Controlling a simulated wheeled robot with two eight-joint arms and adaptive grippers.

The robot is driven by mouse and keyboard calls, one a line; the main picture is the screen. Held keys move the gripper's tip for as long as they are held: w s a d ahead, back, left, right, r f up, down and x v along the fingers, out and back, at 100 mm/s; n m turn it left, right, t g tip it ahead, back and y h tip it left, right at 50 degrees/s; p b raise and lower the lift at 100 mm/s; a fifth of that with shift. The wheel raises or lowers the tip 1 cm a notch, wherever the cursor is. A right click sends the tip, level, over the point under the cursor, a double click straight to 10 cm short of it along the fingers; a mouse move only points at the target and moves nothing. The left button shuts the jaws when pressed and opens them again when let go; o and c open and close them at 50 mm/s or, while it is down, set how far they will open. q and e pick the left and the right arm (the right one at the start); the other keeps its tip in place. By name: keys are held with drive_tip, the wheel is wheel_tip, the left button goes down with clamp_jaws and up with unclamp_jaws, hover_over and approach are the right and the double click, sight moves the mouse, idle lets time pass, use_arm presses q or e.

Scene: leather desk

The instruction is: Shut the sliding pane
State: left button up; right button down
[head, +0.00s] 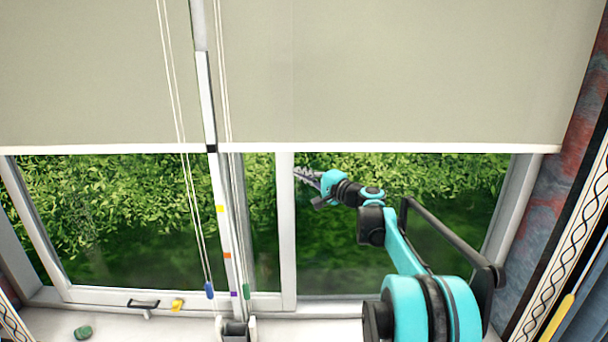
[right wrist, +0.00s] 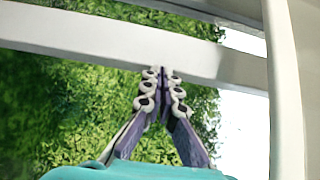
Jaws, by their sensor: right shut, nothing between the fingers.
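The window has a white upright stile (head: 285,225), which looks like an edge of the sliding pane; which side of it is open glass-free space I cannot tell. My right gripper (head: 300,174) is just to the right of this stile, at about the height of its upper part below the blind. In the right wrist view the fingers of my right gripper (right wrist: 164,72) are shut together and empty. Their tips reach the near edge of a white bar (right wrist: 130,40); whether they touch it I cannot tell. My left gripper is not in view.
Pale blinds (head: 400,75) cover the upper window. Cords hang beside a narrow centre post (head: 222,215) with coloured marks. A dark handle (head: 143,304), a yellow item (head: 178,305) and a green stone (head: 83,332) are at the sill. Patterned curtains (head: 565,235) stand right.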

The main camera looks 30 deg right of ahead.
drive_tip(key=w+a, duration=0.1)
drive_tip(key=a, duration=0.1)
drive_tip(key=w+a, duration=0.2)
drive_tip(key=a, duration=0.1)
drive_tip(key=shift+a+b, duration=0.3)
drive_tip(key=w+a, duration=0.2)
drive_tip(key=a, duration=0.1)
drive_tip(key=w+a, duration=0.2)
drive_tip(key=a, duration=0.1)
drive_tip(key=w+a, duration=0.2)
drive_tip(key=a, duration=0.1)
drive_tip(key=shift+f, duration=0.1)
drive_tip(key=shift+a, duration=0.15)
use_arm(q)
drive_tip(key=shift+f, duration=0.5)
use_arm(e)
drive_tip(key=shift+w, duration=0.1)
drive_tip(key=shift+a, duration=0.1)
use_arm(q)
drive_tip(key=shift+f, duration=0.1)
